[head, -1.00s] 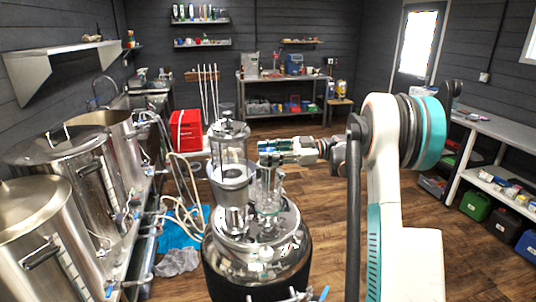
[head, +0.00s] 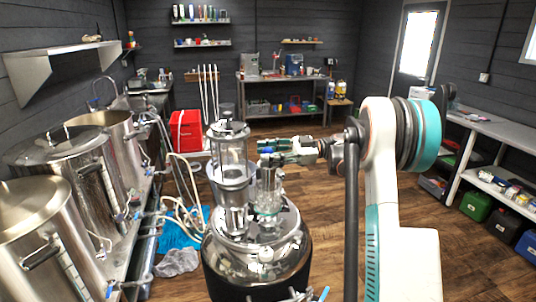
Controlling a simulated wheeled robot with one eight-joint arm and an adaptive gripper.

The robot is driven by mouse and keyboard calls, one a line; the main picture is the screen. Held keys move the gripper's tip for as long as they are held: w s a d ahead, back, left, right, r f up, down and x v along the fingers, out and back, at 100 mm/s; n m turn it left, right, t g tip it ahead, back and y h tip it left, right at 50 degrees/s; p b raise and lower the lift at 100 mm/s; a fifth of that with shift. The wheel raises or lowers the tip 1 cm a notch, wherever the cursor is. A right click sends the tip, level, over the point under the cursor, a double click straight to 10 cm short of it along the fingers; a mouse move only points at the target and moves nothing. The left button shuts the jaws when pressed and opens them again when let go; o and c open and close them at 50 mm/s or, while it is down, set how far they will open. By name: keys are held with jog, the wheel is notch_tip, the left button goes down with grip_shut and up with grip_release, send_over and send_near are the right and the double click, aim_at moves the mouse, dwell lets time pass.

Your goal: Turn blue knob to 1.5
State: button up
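My gripper (head: 268,151) reaches in from the right at mid-height, level with the upper part of a glass-and-steel column apparatus (head: 230,175) on a shiny round vessel (head: 258,262). It appears just right of the glass column and above a shorter glass part (head: 268,190); contact cannot be told. Its fingers are too small and overlapped to show whether they are open or shut. No scale is readable.
Steel kettles (head: 35,235) line the left side, with hoses (head: 185,212) hanging beside them. A red box (head: 185,131) stands behind the apparatus. A shelf table (head: 282,78) stands at the back. The wooden floor (head: 330,190) between apparatus and right bench (head: 500,150) is open.

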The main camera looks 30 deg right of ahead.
jog(key=shift+d, duration=0.1)
jog(key=v, duration=0.7)
dwell(0.5)
